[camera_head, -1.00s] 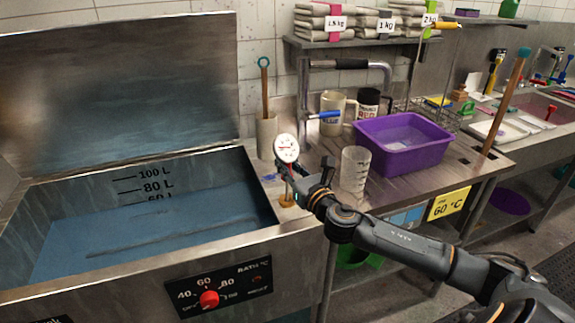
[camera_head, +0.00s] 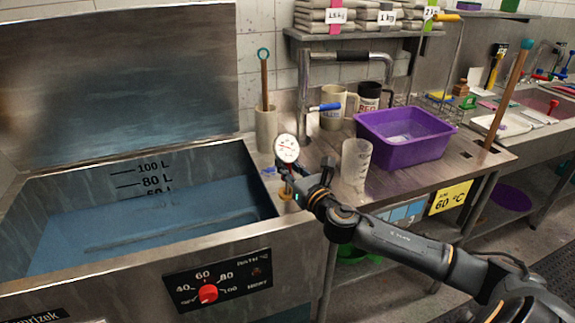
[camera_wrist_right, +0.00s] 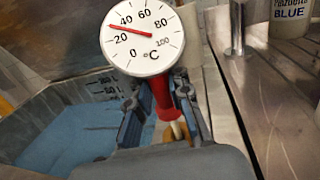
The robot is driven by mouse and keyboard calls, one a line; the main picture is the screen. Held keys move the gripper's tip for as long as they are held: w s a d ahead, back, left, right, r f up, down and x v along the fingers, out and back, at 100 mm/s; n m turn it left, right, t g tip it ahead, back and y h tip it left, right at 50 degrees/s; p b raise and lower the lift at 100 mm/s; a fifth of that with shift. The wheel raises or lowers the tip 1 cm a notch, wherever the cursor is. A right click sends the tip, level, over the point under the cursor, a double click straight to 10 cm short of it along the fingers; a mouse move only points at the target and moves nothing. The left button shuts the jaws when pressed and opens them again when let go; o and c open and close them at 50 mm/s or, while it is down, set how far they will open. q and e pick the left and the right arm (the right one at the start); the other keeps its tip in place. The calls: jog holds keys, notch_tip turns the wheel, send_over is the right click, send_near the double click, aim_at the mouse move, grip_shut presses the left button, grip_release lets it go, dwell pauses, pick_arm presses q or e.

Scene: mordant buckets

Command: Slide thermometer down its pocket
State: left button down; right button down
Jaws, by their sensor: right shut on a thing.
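The thermometer has a round white dial (camera_head: 287,148) with a red needle, and it stands nearly upright at the right rim of the dye bath. In the right wrist view the dial (camera_wrist_right: 142,38) faces me, with a red neck below it. My right gripper (camera_head: 288,178) is shut on the thermometer below the dial. The right fingers (camera_wrist_right: 163,112) flank the neck and stem. The orange-brown pocket (camera_head: 288,194) is on the rim just under the gripper. The pale lower stem runs down to it, but the fingers partly hide where they meet. My left gripper is out of view.
The open bath (camera_head: 140,225) holds blue liquid to the left. A beige holder (camera_head: 266,130) with a stick stands just behind the dial. A clear measuring beaker (camera_head: 355,162) and purple basin (camera_head: 405,152) stand to the right.

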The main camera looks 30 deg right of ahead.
aim_at(287, 183)
jog(key=shift+f+b, duration=1.85)
jog(key=shift+f, duration=0.55)
jog(key=c, duration=1.2)
grip_release()
jog(key=shift+o, duration=0.2)
jog(key=shift+f, duration=0.1)
jog(key=shift+s+a+f, duration=0.1)
jog(key=shift+s+f, duration=0.15)
jog(key=shift+s, duration=0.35)
jog(key=s, duration=1)
jog(key=shift+s+a, duration=0.3)
jog(key=shift+s, duration=0.1)
